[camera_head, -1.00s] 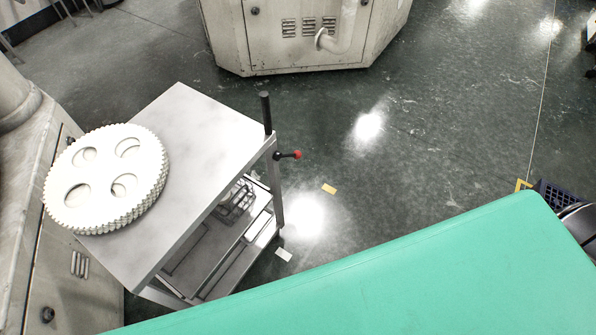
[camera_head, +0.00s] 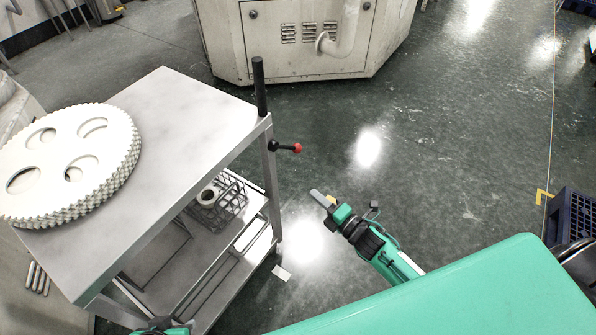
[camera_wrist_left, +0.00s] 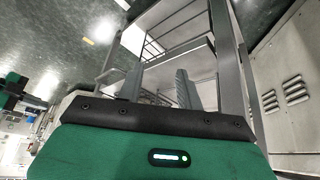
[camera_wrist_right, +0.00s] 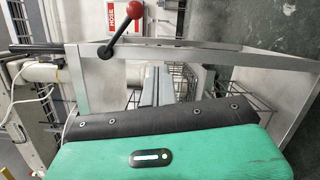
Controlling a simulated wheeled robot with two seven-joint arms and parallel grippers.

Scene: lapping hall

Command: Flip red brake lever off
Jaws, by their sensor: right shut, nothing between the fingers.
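The brake lever is a short dark rod with a red ball (camera_head: 297,148), standing out to the right from the near right corner post of a grey metal cart (camera_head: 190,110). In the right wrist view the red ball (camera_wrist_right: 135,10) is at the top, on a black rod from a dark pivot on the cart frame. My right gripper (camera_head: 317,194) is shut and empty, below and right of the lever, apart from it. My left gripper (camera_wrist_left: 157,76) is open and empty, beside the cart's lower frame; in the head view only a green part of that arm shows at the bottom edge.
A stack of white toothed discs (camera_head: 70,160) lies on the cart top. A black upright handle (camera_head: 259,88) stands at its right corner. A wire basket (camera_head: 222,203) sits on a lower shelf. A machine cabinet (camera_head: 300,40) stands behind. The floor right of the cart is mostly clear.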

